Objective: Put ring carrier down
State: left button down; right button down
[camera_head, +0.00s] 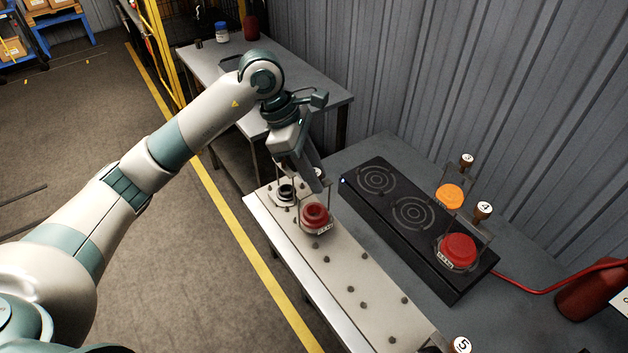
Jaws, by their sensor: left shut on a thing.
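My left gripper (312,180) reaches down over the far end of a pale plate with studs (345,265). It is shut on the upper part of a ring carrier (315,217), a thin frame with a red round piece and a small white label at its base. The carrier hangs upright or nearly so, at or just above the plate; I cannot tell whether it touches. The gripper hides most of its top. My right gripper is out of view.
A dark round fitting (286,192) sits beside the held carrier. A red hose (540,288) runs right. The plate's near part is clear except for studs.

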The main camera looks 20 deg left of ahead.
pick_arm(q)
jog(key=shift+w, duration=0.1)
dwell(0.3)
notch_tip(320, 180, down, 3)
jog(key=shift+r+p, duration=0.1)
jog(key=shift+p, duration=0.95)
jog(key=shift+f, duration=0.75)
jog(key=c, duration=1.5)
grip_release()
jog(key=shift+a, duration=0.1)
jog(key=shift+o, duration=0.2)
